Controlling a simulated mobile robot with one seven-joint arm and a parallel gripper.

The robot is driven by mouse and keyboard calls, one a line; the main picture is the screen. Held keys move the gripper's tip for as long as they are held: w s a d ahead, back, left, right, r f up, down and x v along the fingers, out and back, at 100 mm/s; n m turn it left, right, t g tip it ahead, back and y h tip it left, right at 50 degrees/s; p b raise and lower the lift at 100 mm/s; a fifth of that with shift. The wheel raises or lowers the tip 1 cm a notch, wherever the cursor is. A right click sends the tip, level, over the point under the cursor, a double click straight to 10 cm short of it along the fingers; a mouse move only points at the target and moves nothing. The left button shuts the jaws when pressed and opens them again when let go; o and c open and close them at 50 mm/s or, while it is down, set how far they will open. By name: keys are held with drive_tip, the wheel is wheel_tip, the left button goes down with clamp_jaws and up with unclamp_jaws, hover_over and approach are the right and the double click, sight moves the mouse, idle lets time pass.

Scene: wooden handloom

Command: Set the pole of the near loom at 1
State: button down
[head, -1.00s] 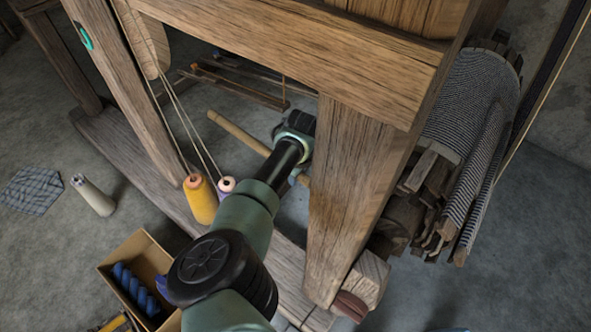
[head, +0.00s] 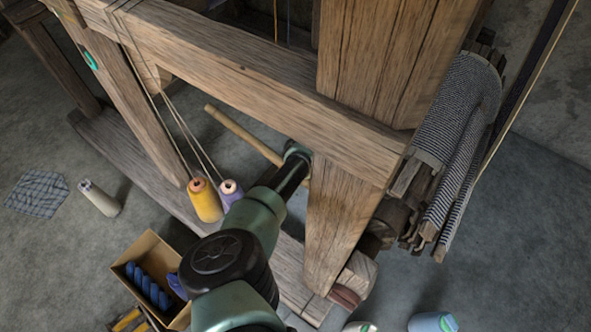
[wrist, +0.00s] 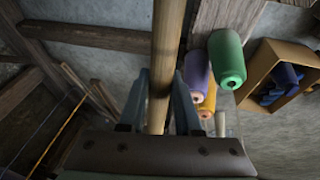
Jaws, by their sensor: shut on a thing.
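The pole (head: 240,132) of the near loom is a light wooden rod. In the head view it runs slantwise behind the loom's front beam, and its right end is hidden behind my arm and the post. In the wrist view the pole (wrist: 168,50) runs lengthwise down between the fingers of my gripper (wrist: 160,95). My gripper is shut on the pole. In the head view the gripper itself is mostly hidden behind the loom post. The near loom (head: 340,215) is a heavy wooden frame. I cannot make out a number 1 mark.
A yellow spool (head: 205,203) and a purple spool (head: 231,192) stand by the loom's base. A green spool (wrist: 227,58) shows in the wrist view. A cardboard box (head: 150,245) with blue items and a pale cone (head: 98,198) are on the floor. Striped cloth (head: 455,115) hangs at right.

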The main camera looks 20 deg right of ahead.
drive_tip(key=shift+w+a+r, duration=0.1)
drive_tip(key=shift+w, duration=0.05)
drive_tip(key=c, duration=0.6)
unclamp_jaws()
drive_tip(key=p+v, duration=0.5)
drive_tip(key=v, duration=0.2)
drive_tip(key=shift+r, duration=0.2)
